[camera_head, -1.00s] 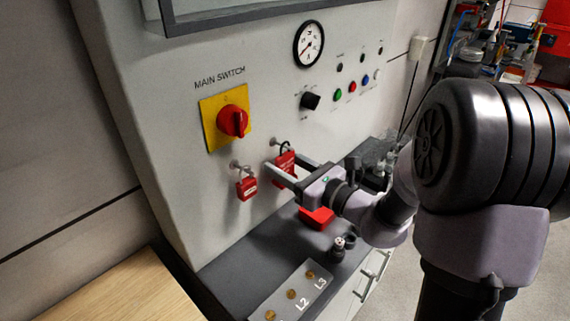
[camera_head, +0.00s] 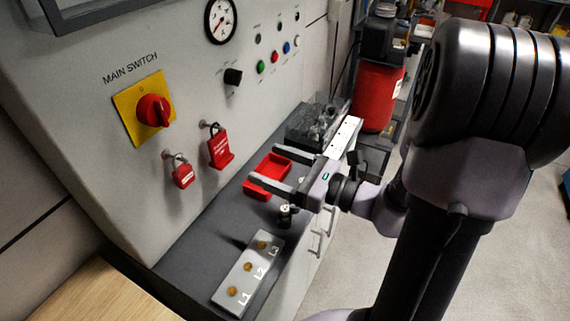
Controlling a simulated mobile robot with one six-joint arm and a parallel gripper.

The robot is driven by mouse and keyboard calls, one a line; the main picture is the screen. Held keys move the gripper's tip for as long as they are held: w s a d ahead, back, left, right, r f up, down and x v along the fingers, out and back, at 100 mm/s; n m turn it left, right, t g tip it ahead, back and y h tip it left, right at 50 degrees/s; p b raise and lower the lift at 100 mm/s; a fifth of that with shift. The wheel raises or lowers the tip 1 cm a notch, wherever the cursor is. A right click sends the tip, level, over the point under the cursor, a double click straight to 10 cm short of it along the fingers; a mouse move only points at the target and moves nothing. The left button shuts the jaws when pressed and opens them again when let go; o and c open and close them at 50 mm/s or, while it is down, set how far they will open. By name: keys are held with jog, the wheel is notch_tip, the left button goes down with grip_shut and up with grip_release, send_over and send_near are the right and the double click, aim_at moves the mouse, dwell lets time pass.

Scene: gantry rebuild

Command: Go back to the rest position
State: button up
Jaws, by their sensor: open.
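My gripper (camera_head: 268,165) is open, with its two fingers apart and nothing between them. It hangs above the dark worktop, in front of and partly over a red tray (camera_head: 250,188).
A grey plate (camera_head: 256,277) marked L1, L2, L3 lies at the worktop's front. A small dark cylinder (camera_head: 285,217) stands just below my gripper. A clear box (camera_head: 312,125) sits behind it. A red bin (camera_head: 374,97) stands beyond.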

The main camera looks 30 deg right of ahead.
jog(key=s+a+f+n+g+h, duration=0.1)
jog(key=s+a+f+n+g, duration=0.1)
jog(key=s+a+n+g, duration=1.25)
jog(key=d+r+n+t+h, duration=0.1)
jog(key=n+h, duration=0.1)
jog(key=n, duration=0.1)
jog(key=d+r+n+t+h, duration=0.1)
jog(key=n+t+h, duration=0.1)
jog(key=n, duration=0.2)
jog(key=s+d+r+n+t+h, duration=0.1)
jog(key=d+r+n+t+h, duration=0.1)
jog(key=n+h, duration=0.1)
jog(key=shift+n, duration=0.25)
dwell(0.5)
